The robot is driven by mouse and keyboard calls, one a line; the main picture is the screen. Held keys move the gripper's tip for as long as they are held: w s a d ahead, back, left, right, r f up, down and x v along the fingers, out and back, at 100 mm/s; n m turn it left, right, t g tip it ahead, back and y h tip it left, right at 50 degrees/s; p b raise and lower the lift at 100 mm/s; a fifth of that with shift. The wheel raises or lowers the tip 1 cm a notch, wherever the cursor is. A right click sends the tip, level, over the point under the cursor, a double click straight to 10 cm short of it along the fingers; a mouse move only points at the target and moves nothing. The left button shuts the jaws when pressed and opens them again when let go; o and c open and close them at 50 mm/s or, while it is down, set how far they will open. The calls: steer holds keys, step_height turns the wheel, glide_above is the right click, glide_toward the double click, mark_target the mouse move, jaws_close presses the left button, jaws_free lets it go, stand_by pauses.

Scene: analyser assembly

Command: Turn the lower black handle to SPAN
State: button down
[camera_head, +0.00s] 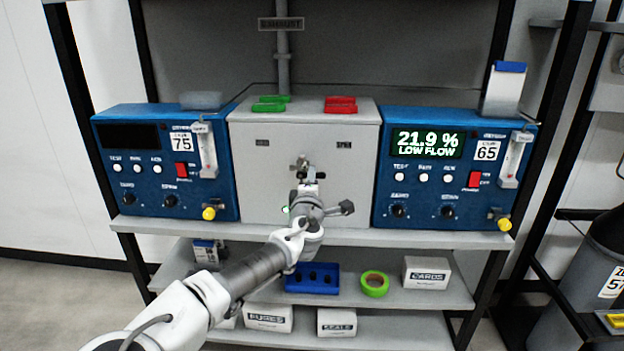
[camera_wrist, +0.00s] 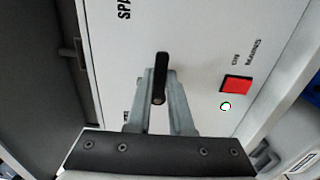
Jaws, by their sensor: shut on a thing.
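The black handle (camera_wrist: 160,72) is between the two fingers of my gripper (camera_wrist: 159,90) in the wrist view, and the fingers are shut on it. The handle's upper end stands out past the fingertips. It sits on the pale front panel, which in the head view is the grey cabinet (camera_head: 250,170) between two blue analysers. A cut-off label reading "SPA" (camera_wrist: 124,9) is up and left of the handle in the wrist view. In the head view my gripper (camera_head: 306,178) is at the middle of the cabinet front and hides most of what it holds.
A red switch (camera_wrist: 237,84) and a small white round part (camera_wrist: 226,106) lie right of the handle. The left analyser (camera_head: 108,165) and right analyser (camera_head: 383,180) flank the cabinet; the right one reads 21.9 % LOW FLOW. A shelf edge (camera_head: 400,238) runs below.

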steer(key=c, duration=0.8)
jaws_free()
steer(key=s+p, duration=0.2)
steer(key=s, duration=1.5)
steer(key=shift+s+a, duration=0.25)
